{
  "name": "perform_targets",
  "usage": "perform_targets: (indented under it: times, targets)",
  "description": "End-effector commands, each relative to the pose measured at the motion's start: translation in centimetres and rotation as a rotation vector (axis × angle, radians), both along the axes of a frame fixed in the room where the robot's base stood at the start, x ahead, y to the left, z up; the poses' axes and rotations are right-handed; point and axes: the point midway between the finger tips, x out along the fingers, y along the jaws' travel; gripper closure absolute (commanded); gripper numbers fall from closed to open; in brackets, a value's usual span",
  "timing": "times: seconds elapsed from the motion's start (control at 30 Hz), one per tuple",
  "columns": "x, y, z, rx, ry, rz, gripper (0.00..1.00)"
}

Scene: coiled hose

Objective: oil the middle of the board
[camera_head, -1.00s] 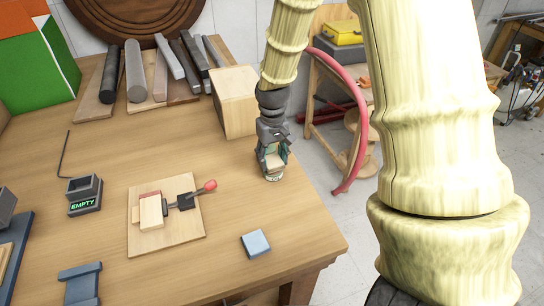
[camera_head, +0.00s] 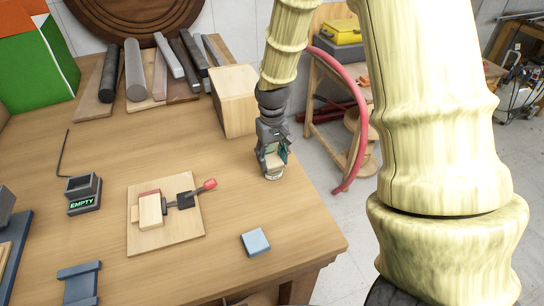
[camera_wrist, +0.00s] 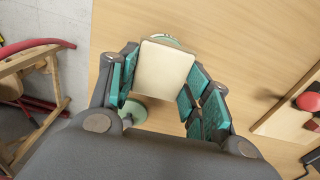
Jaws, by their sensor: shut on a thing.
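My gripper (camera_head: 271,155) is at the table's right side, pointing down, shut on a small container (camera_head: 274,174) with cream and green parts. In the wrist view the container's cream face (camera_wrist: 167,66) shows between the teal finger pads, with pale green round parts behind and below it. The container is upright and at or close to the tabletop; I cannot tell whether it touches. A light wooden board (camera_head: 186,230) lies flat to the left, apart from my gripper. A pale wood block (camera_head: 150,211) and a dark toggle clamp with a red handle tip (camera_head: 209,184) are on it.
A blue block (camera_head: 255,242) lies near the front edge. A large wooden block (camera_head: 235,100) stands behind my gripper. A dark holder marked EMPTY (camera_head: 84,195) stands left of the board. Bars lie at the back. Bare tabletop separates board and gripper.

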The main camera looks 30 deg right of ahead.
Motion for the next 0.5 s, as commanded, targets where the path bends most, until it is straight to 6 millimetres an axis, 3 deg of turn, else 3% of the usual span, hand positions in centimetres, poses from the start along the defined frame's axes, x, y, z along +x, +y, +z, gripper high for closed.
perform_targets:
  times: [0.5]
  targets:
    - [0.01, 0.0, -0.49, 0.0, 0.0, 0.0, 0.71]
